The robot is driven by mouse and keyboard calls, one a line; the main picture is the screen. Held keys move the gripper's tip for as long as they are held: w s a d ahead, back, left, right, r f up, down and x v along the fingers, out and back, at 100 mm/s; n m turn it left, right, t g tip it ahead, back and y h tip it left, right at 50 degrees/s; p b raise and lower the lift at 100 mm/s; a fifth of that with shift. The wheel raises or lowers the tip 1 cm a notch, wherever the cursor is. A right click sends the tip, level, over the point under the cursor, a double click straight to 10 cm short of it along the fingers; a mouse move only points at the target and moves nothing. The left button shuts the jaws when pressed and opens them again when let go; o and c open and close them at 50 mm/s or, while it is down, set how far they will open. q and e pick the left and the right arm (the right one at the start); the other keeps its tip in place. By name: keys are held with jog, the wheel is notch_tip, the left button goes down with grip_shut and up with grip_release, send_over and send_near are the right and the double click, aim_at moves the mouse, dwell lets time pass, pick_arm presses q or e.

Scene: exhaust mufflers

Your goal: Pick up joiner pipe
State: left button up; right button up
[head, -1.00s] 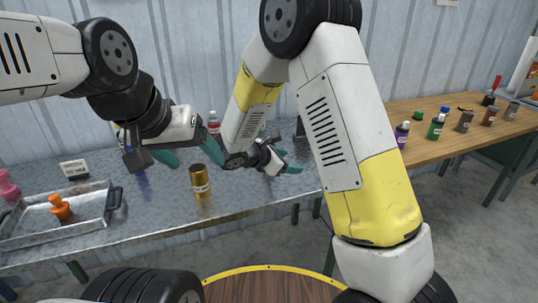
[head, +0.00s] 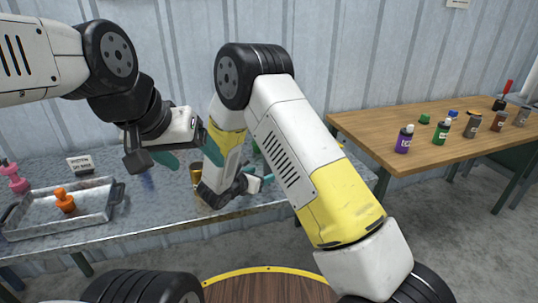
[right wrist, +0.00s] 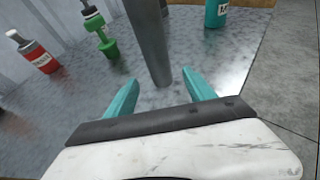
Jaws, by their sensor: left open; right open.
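A grey pipe (right wrist: 150,45), which looks like the joiner pipe, rises from the metal table in the right wrist view. My right gripper (right wrist: 161,92) is open, with its teal fingers on either side of the pipe's lower end in the picture. I cannot tell whether they touch it. In the head view my right gripper (head: 265,180) is low over the table, partly covered by my right arm, and the pipe is not clearly visible. My left gripper (head: 188,157) is open and empty above the table.
A gold can (head: 196,172) is partly hidden by my right arm. A metal tray (head: 95,215) holds an orange item (head: 64,201). A red bottle (right wrist: 40,56), green item (right wrist: 102,35) and teal bottle (right wrist: 216,12) stand around the pipe. A wooden table (head: 440,170) holds several bottles.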

aim_at(266, 173)
jog(key=x, duration=0.5)
jog(key=shift+w+d+f, duration=0.15)
jog(key=shift+w+f, duration=0.05)
jog(key=shift+f, duration=0.2)
grip_shut()
